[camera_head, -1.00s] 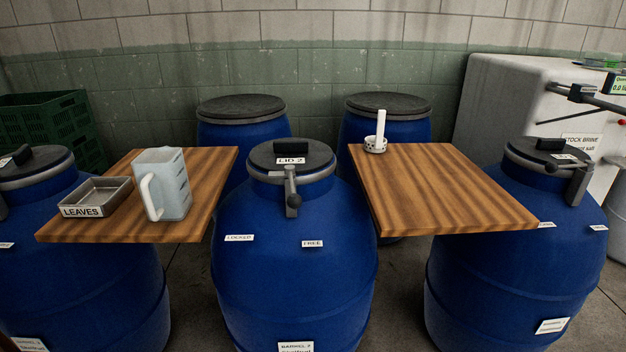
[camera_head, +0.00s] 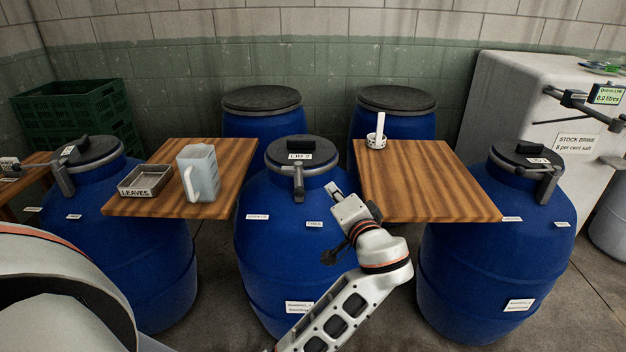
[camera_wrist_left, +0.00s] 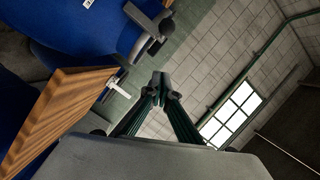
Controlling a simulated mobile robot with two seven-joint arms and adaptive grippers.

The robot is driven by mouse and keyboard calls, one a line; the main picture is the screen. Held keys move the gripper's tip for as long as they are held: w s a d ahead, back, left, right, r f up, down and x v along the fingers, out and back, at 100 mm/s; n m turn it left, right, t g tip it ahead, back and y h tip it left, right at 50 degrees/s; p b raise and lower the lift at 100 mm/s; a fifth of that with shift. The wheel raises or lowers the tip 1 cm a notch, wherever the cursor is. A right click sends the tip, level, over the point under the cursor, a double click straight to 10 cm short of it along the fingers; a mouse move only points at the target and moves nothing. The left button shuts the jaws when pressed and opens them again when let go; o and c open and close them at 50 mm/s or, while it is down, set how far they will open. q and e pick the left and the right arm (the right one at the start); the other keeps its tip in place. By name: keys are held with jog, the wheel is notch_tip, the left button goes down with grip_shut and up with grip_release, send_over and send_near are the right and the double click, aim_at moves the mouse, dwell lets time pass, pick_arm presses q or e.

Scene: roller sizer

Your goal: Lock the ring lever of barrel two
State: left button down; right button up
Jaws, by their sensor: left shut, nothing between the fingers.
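Barrel two (camera_head: 275,262) is the blue barrel in the middle of the head view, with a dark lid marked LID 2 (camera_head: 300,155). Its grey ring lever (camera_head: 298,184) hangs down at the front. The lever's end is between the LOCKED label (camera_head: 258,217) on the left and the FREE label (camera_head: 315,224) on the right, nearer FREE. My left gripper (camera_head: 334,190) is shut and empty, just right of the lever and apart from it in the picture. In the wrist view its fingertips (camera_wrist_left: 160,86) meet, below a lever (camera_wrist_left: 152,42) on a blue barrel. My right gripper is not in view.
Wooden boards flank barrel two. More blue barrels stand left, right (camera_head: 490,265) and behind.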

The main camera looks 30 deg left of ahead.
pick_arm(q)
jog(key=shift+a+f, duration=0.1)
jog(key=w+a+f, duration=0.3)
jog(key=w+a, duration=0.1)
jog(key=a, duration=0.6)
jog(key=shift+w+a+p, duration=0.15)
jog(key=shift+w+p, duration=0.05)
jog(key=shift+p, duration=0.1)
dwell(0.3)
